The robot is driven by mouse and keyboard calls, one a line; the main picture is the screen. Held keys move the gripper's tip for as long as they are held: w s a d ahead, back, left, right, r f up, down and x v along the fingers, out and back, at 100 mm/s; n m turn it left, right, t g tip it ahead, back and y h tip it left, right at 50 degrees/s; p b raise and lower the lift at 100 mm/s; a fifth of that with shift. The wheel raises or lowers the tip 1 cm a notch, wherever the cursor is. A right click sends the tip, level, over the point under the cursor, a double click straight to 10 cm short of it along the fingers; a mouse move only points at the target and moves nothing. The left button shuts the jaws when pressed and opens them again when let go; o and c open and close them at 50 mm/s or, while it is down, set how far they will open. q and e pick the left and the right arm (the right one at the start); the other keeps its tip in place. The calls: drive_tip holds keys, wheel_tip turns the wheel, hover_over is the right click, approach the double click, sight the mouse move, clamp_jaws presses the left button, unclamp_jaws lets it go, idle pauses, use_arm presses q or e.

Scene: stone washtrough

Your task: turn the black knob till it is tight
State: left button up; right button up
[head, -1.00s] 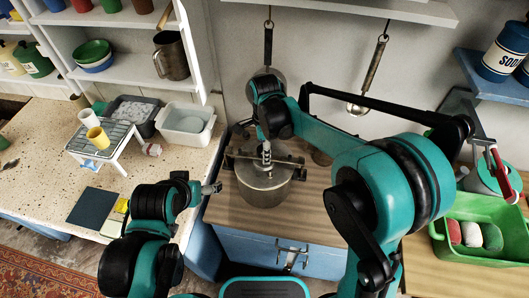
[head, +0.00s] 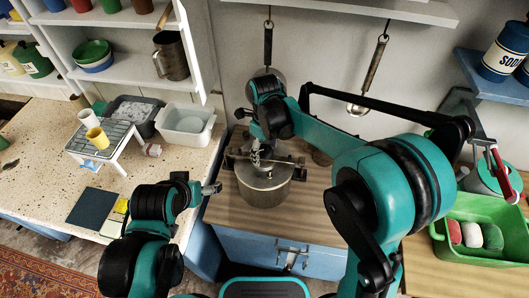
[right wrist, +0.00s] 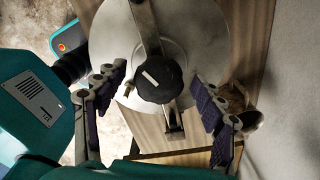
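The black knob (right wrist: 160,80) sits on the metal bar across the round lid of a steel pot (right wrist: 113,37). A white mark shows on the knob. In the head view the pot (head: 263,190) stands on the wooden counter; my right gripper (head: 257,156) is above its lid and hides the knob there. In the right wrist view my right gripper (right wrist: 158,78) is open, with one purple-padded finger on each side of the knob and gaps between. My left gripper (head: 212,188) is left of the pot; its fingers are too small to read.
A wooden counter (head: 320,210) surrounds the pot. Ladles (head: 369,75) hang on the wall behind. A green tub (head: 480,250) stands at the right.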

drive_tip(key=n, duration=0.3)
drive_tip(key=shift+n, duration=0.3)
drive_tip(key=n, duration=0.4)
drive_tip(key=shift+n, duration=0.4)
drive_tip(key=n, duration=0.7)
drive_tip(key=shift+n, duration=0.4)
